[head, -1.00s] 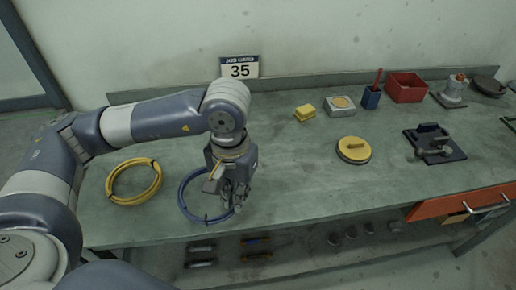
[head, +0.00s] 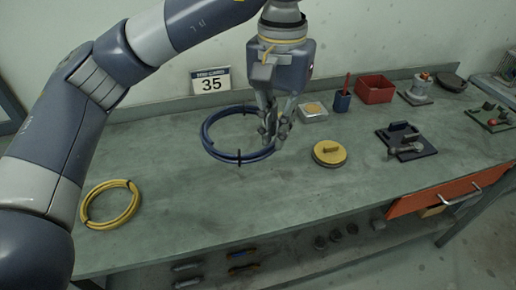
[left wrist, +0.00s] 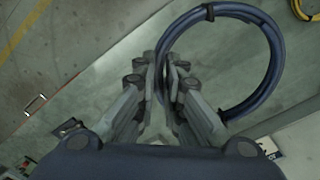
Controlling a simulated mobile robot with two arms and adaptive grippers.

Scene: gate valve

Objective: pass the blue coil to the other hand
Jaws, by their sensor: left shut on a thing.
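The blue coil (head: 208,146) is a ring of cable with dark ties, held in the air above the bench in the head view. My left gripper (head: 273,138) is shut on the coil's right side, with the fingers pointing down. In the left wrist view the coil (left wrist: 272,50) passes between the fingers of my left gripper (left wrist: 164,75) and its loop sticks out to the right. My right gripper is not in either view.
A yellow coil (head: 111,204) lies on the green bench (head: 200,220) at the left. A round yellow-topped disc (head: 329,153), a dark plate with a fitting (head: 406,142), a red bin (head: 375,88) and a blue cup (head: 342,101) stand to the right. The bench's front middle is clear.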

